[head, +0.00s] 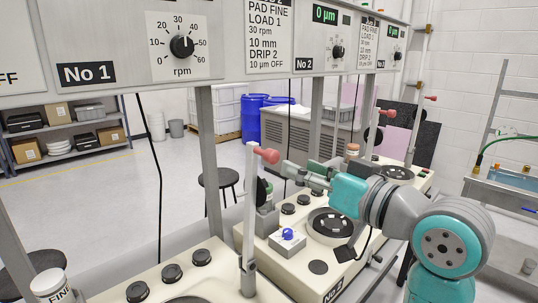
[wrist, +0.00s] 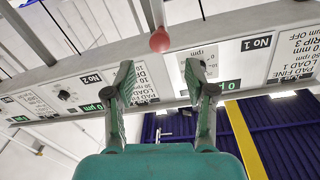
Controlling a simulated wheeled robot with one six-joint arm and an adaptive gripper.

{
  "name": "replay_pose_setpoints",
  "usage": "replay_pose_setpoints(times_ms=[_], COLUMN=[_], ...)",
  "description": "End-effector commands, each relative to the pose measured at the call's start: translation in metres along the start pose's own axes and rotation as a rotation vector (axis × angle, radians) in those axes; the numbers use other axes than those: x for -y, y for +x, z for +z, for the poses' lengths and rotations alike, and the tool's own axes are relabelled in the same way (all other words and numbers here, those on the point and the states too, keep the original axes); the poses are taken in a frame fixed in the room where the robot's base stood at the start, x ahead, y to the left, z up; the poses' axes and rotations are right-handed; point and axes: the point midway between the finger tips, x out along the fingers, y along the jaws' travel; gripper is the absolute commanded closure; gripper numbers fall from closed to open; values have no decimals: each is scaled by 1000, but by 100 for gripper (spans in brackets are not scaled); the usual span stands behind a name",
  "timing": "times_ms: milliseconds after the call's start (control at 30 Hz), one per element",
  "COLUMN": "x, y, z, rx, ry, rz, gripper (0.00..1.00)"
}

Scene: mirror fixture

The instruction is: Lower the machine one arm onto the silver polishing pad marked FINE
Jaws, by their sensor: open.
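The machine one arm (head: 250,205) is a pale post standing upright on the cream bench at the front, with a pinkish-red knob (head: 266,155) at its top. My gripper (head: 292,170) is just right of the knob in the head view, open and empty. In the wrist view, the red knob (wrist: 159,40) shows beyond and between the spread fingertips (wrist: 160,70), apart from both. Only a grey sliver of a round plate (head: 185,300) shows at the bottom edge of the head view; I cannot read any FINE mark on a pad there.
A white tub (head: 48,283) lettered FINE stands at the lower left. The No 1 panel (head: 120,40) hangs above.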

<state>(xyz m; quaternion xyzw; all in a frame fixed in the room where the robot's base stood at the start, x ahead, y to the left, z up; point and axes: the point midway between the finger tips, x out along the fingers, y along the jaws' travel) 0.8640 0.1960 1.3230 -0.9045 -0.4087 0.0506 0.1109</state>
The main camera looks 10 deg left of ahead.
Motion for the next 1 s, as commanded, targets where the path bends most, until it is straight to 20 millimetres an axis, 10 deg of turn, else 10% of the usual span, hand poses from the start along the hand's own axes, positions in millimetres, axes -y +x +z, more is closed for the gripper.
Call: replay_pose_setpoints(times_ms=[500,1000], x=[1,0], y=[83,98], z=[0,0], rx=[0,-1], ry=[1,0], rz=[-1,1], gripper=[45,45])
